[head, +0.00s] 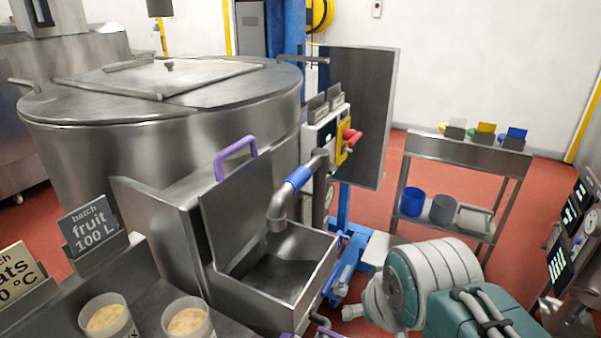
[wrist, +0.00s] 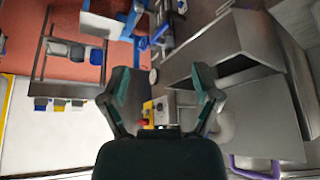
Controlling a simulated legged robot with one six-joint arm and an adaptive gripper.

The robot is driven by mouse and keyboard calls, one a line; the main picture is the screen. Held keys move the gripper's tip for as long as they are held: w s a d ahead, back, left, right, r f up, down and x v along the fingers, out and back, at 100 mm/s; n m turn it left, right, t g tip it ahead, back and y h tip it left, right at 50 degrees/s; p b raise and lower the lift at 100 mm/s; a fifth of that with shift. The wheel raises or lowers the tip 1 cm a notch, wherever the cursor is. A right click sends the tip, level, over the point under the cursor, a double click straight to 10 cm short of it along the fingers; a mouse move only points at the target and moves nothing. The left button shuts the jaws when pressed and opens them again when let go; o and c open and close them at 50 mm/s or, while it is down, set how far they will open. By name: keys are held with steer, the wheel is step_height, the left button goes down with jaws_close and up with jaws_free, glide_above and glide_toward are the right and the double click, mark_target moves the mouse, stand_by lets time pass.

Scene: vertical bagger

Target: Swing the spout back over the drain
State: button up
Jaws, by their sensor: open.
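The spout (head: 277,211) is a bent steel pipe with a blue sleeve (head: 298,178). It comes off a upright pipe beside the large steel kettle, and its mouth points down. In the head view the mouth appears above the back of an open steel basin (head: 322,270); its exact height and depth are unclear. The basin's raised lid has a purple handle (head: 235,147). I cannot single out a drain opening. My gripper (wrist: 162,84) is open and empty in the wrist view, its two teal fingers spread. It is apart from the spout.
The steel kettle (head: 165,135) fills the left. Two filled cups (head: 107,316) and (head: 188,320) stand on a ledge at the front, by batch signs. A control box with a red knob (head: 350,136) is behind the spout. A steel shelf (head: 470,152) stands at right, with red floor between.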

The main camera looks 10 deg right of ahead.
steer(key=w+a+r+m, duration=0.3)
steer(key=w+r, duration=0.8)
steer(key=m+h, duration=0.1)
steer(key=m, duration=0.3)
glide_toward(297, 175)
steer(key=shift+g, duration=0.3)
steer(key=x, duration=1.1)
steer(key=shift+w+r, duration=0.1)
steer(key=shift+w, duration=0.2)
jaws_close()
